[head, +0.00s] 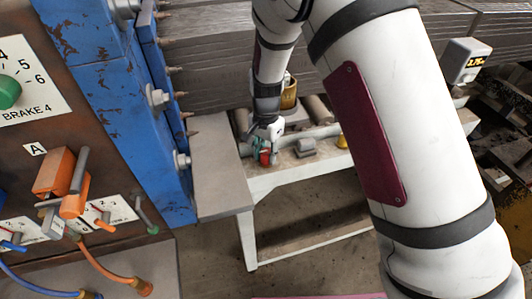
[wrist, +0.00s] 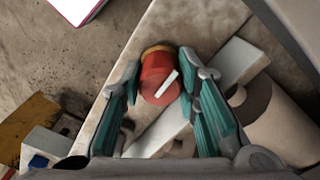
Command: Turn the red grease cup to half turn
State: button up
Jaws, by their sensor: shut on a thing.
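The red grease cup (wrist: 156,66) is a short round cap with a white bar across its face and a yellowish rim at its far side. In the wrist view the bar runs slantwise, from upper right to lower left. My gripper (wrist: 161,72) has its teal-padded fingers on either side of the cup, shut on it near the fingertips. In the head view the red cup (head: 265,157) is small and partly hidden by my gripper (head: 264,149) at the bench's near edge. No scale around the cup can be read.
The cup sits at a pale bench (head: 290,178) with rollers and a grey block (head: 305,148). A brass-coloured cylinder (head: 289,93) stands behind. A blue rusty frame (head: 125,90) with bolts and a control panel with an orange valve handle (head: 65,180) are at left. The floor in front is clear.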

dwell(0.4)
jog(key=o, duration=1.2)
jog(key=shift+c, duration=0.2)
